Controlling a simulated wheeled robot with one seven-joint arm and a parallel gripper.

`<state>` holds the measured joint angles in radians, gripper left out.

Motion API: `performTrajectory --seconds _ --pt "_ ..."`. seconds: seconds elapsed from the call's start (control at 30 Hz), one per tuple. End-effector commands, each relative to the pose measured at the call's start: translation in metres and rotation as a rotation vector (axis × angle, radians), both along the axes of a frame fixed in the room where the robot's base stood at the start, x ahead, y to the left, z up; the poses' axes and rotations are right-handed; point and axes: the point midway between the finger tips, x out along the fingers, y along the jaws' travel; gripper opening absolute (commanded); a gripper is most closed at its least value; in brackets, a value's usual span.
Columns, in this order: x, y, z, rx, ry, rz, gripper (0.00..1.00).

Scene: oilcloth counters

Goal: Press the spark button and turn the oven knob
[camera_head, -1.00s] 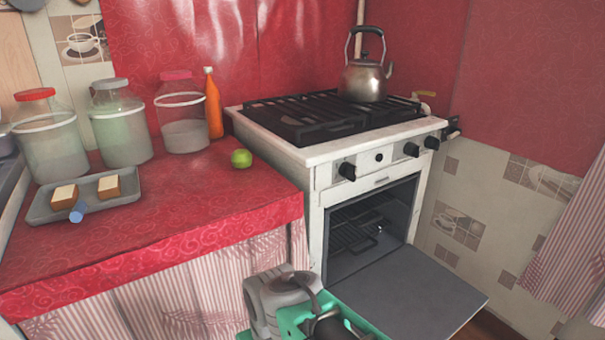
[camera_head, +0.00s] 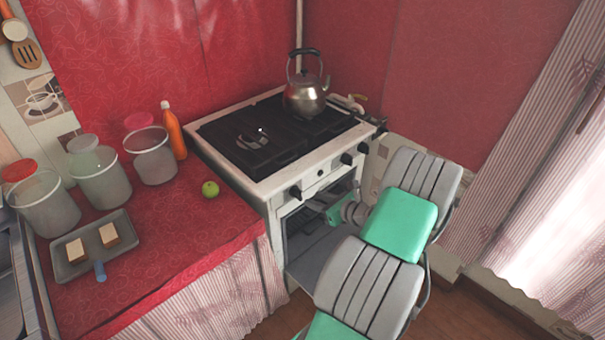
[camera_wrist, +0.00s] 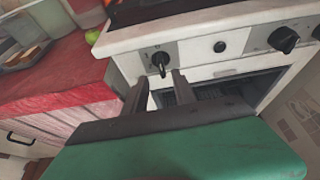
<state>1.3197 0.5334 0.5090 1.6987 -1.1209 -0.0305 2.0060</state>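The white stove (camera_head: 262,190) has a front panel with a dark left knob (camera_head: 296,192), a small round black spark button (camera_head: 320,173) and two more knobs (camera_head: 347,158) to the right. In the wrist view the left knob (camera_wrist: 161,60) is just beyond my fingertips, the spark button (camera_wrist: 219,46) is right of it, and another knob (camera_wrist: 284,39) is farther right. My gripper (camera_wrist: 160,84) is open and empty, its fingers apart below the left knob, with no clear contact. In the head view my gripper is near the oven opening, partly hidden by my arm.
The oven door (camera_head: 312,250) is open below the panel. A kettle (camera_head: 305,98) stands on the stove top. The red counter (camera_head: 190,240) holds a green apple (camera_head: 210,189), jars, an orange bottle (camera_head: 174,135) and a tray (camera_head: 75,272) with bread.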

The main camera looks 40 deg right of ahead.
Motion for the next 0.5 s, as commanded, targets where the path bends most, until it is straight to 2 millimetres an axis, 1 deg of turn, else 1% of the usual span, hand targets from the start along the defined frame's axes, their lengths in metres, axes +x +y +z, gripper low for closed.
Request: performTrajectory --seconds 0.07,0.17,0.3,0.4,0.5 --pt "0.003 -0.003 -0.001 0.021 -0.009 -0.017 0.33" --pt "0.017 -0.002 -0.009 0.021 -0.008 -0.014 0.33" --pt "0.043 0.000 -0.020 0.019 -0.006 -0.011 0.33" --pt "0.059 0.000 -0.026 0.017 -0.006 -0.011 0.33" --pt "0.067 0.000 -0.030 0.016 -0.007 -0.013 0.33"
